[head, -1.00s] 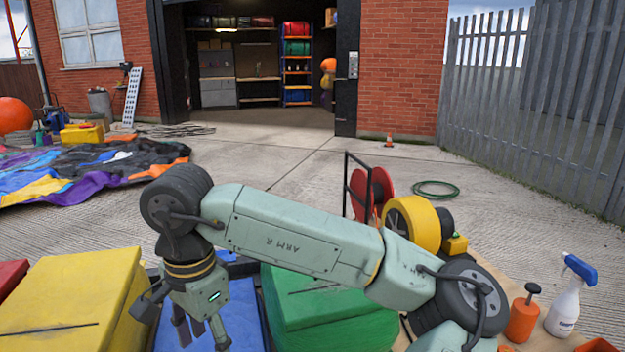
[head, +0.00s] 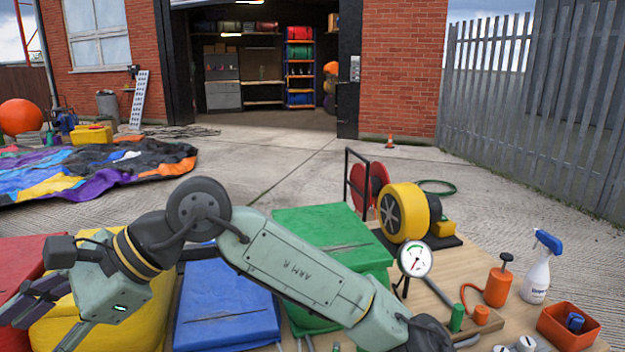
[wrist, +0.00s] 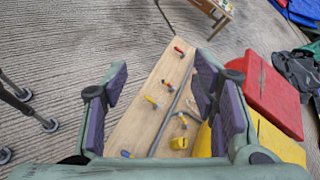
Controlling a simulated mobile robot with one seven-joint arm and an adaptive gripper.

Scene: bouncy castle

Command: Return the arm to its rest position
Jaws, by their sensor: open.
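My arm reaches across the lower part of the head view, from the bottom right up to a bend at the left of centre. My gripper (head: 48,318) hangs at the lower left, in front of the yellow block (head: 82,300). In the wrist view my gripper (wrist: 165,108) is open, its purple-padded fingers wide apart with nothing between them touching either pad. Beyond the fingers lies a wooden board (wrist: 150,112) with several small coloured pieces on it.
Blue (head: 222,300) and green (head: 335,240) blocks lie behind my arm. A gauge (head: 415,259), an orange pump bottle (head: 498,284), a spray bottle (head: 537,275) and an orange tray (head: 568,335) stand on the right. Open concrete (head: 270,165) lies beyond.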

